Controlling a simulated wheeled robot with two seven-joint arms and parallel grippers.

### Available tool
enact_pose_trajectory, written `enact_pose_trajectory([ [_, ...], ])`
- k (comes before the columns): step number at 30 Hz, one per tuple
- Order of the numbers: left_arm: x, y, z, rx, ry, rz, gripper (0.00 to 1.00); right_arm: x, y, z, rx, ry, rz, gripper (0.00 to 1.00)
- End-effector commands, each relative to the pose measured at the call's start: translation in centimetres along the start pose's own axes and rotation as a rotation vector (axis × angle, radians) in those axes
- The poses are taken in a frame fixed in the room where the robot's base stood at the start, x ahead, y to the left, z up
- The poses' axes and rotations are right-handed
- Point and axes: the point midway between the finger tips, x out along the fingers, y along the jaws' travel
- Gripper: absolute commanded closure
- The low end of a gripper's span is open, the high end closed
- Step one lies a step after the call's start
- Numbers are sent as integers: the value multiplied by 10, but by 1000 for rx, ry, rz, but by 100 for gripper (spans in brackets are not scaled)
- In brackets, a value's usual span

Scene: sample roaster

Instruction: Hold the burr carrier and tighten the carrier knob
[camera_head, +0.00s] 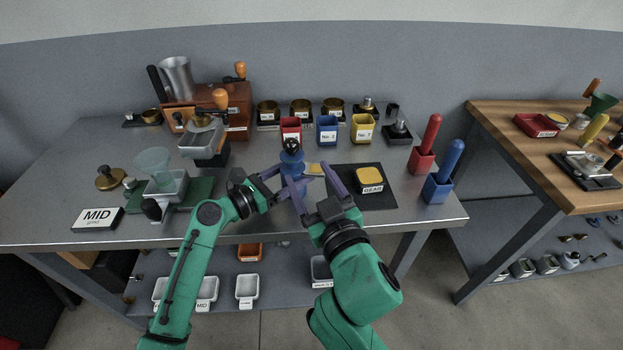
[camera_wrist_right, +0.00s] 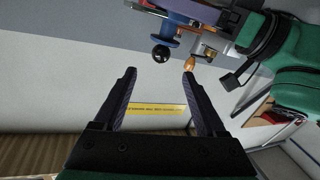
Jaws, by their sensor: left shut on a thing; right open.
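The blue burr carrier (camera_head: 290,159) stands upright near the front middle of the steel table, with the black ball carrier knob (camera_head: 292,145) on top. My left gripper (camera_head: 284,173) is shut on the carrier from the left; the fingers hide part of its body. My right gripper (camera_head: 308,174) is open and empty, just right of and in front of the carrier. In the right wrist view, the knob (camera_wrist_right: 160,54) and the blue carrier (camera_wrist_right: 168,32) lie beyond the open fingertips (camera_wrist_right: 160,73), apart from them.
Red (camera_head: 291,125), blue (camera_head: 327,130) and yellow (camera_head: 362,128) bins stand behind the carrier. A dark mat (camera_head: 382,199) with a yellow-topped GEAR box (camera_head: 369,180) lies to the right.

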Motion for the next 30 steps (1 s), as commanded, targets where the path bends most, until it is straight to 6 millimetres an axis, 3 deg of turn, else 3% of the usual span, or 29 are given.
enact_pose_trajectory([
  [3, 0, 0, 1, 0, -2, 0, 100, -8, 0, -1, 0, 1, 0, 27],
  [12, 0, 0, 1, 0, -2, 1, 100, -8, -1, -1, -4, 7, -13, 27],
  [18, 0, 0, 1, 1, -3, 1, 100, 8, -6, 7, -28, 67, -199, 27],
  [27, 0, 0, 1, 0, -3, 0, 100, 28, 32, 6, -11, 85, -397, 27],
  [30, 0, 0, 1, 0, -2, 0, 100, 33, 34, 5, -2, 85, -404, 27],
])
